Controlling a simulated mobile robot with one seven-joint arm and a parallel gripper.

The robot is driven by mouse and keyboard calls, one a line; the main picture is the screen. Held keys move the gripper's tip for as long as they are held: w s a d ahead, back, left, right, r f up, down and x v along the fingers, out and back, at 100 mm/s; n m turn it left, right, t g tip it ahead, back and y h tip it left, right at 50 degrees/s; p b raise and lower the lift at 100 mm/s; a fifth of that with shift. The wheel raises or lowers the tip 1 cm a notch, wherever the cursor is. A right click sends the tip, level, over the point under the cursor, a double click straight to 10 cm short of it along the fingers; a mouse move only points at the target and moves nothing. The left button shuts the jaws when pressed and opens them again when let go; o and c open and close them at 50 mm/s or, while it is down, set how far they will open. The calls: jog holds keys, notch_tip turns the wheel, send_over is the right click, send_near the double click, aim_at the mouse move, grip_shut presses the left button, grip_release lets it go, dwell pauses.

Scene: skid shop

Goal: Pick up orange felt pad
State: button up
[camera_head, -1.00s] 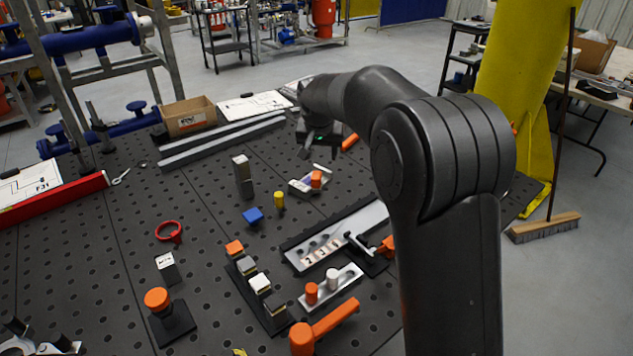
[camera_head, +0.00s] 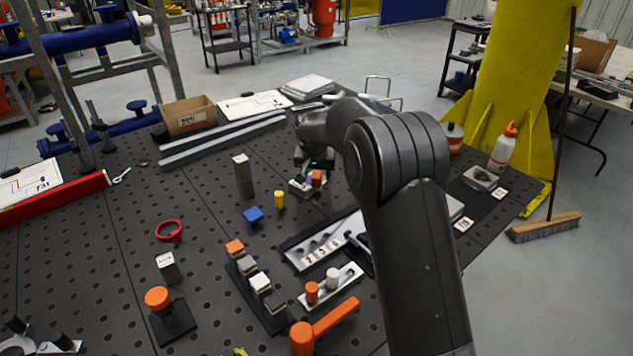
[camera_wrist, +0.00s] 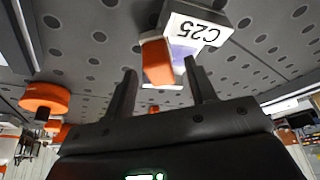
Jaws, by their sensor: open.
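A small orange block-like piece, which looks like the orange felt pad (camera_head: 316,177), sits in a small grey holder (camera_head: 298,190) on the perforated table. In the wrist view the orange pad (camera_wrist: 156,62) is beside a pale violet piece (camera_wrist: 183,52) and the holder's white C25 label (camera_wrist: 198,30). My gripper (camera_head: 313,164) is just above and behind the holder in the head view. In the wrist view its two fingers (camera_wrist: 162,82) are apart, pointing at the orange pad, with nothing held. Whether a finger touches the pad I cannot tell.
A yellow cylinder (camera_head: 279,199), a blue block (camera_head: 253,215) and a tall grey block (camera_head: 243,175) stand left of the holder. A numbered tray (camera_head: 297,257) lies in front. Long grey bars (camera_head: 215,140) lie behind. A round orange knob (camera_wrist: 45,97) shows in the wrist view.

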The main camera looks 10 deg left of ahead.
jog(key=shift+x, duration=0.85)
jog(key=shift+r, duration=0.1)
grip_shut()
